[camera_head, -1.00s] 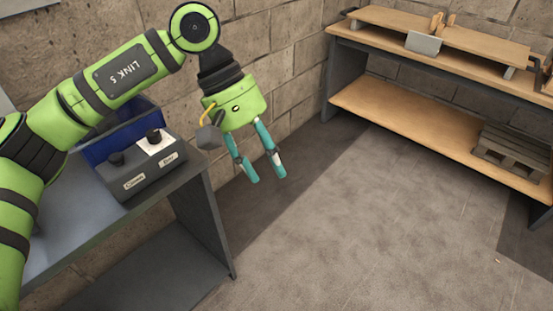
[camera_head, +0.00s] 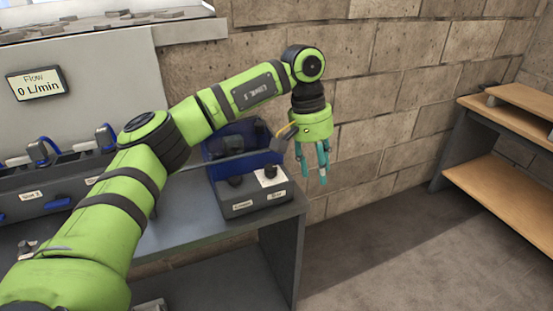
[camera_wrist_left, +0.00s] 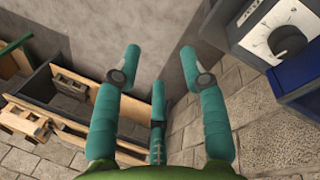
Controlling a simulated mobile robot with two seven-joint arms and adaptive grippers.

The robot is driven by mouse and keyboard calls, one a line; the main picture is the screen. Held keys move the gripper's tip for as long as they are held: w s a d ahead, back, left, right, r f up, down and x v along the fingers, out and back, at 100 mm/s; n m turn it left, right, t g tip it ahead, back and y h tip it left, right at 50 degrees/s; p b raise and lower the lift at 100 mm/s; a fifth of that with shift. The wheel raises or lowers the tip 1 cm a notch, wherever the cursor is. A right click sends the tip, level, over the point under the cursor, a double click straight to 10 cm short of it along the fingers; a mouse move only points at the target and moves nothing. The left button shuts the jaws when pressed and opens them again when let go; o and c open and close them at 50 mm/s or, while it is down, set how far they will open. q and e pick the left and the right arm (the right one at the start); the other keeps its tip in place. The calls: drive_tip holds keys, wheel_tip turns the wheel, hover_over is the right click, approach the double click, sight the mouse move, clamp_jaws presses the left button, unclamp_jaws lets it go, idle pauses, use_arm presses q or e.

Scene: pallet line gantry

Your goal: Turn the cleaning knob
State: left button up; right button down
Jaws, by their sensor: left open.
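A dark control box with two black knobs sits on the grey bench's right end. The left knob (camera_head: 234,178) stands on the dark top; the right knob (camera_head: 270,171) stands on a white plate. Each has a small label in front, too small to read surely. The white-plate knob also shows at the upper right of the left wrist view (camera_wrist_left: 287,40). My left gripper (camera_head: 313,172) hangs in the air right of the box, fingers pointing down, open and empty. In the wrist view its fingertips (camera_wrist_left: 160,60) are apart, left of the knob. My right gripper is out of view.
A blue bin (camera_head: 228,142) stands behind the box, against the brick wall. The grey bench (camera_head: 180,215) runs left, with a flow display reading 0 L/min (camera_head: 36,84) above it. A wooden bench (camera_head: 505,190) stands at right; the floor between is clear.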

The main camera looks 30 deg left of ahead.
sight(271, 167)
use_arm(q)
drive_tip(key=a+y, duration=0.1)
drive_tip(key=a, duration=0.3)
drive_tip(key=w+a+p, duration=0.1)
drive_tip(key=a, duration=0.3)
drive_tip(key=w+a+m+y, duration=0.1)
drive_tip(key=a, duration=0.4)
drive_tip(key=shift+w+r+y, duration=0.2)
drive_tip(key=shift+r+y, duration=0.05)
drive_tip(key=shift+y, duration=0.05)
wheel_tip(271, 167, down, 6)
drive_tip(key=shift+r+p, duration=0.15)
drive_tip(key=shift+p, duration=0.5)
drive_tip(key=shift+d+f, duration=0.1)
drive_tip(key=shift+f, duration=0.5)
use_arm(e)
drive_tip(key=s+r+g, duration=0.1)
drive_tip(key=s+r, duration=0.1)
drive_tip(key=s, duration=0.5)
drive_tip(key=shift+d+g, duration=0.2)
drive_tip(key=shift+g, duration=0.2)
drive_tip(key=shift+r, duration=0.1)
use_arm(q)
clamp_jaws()
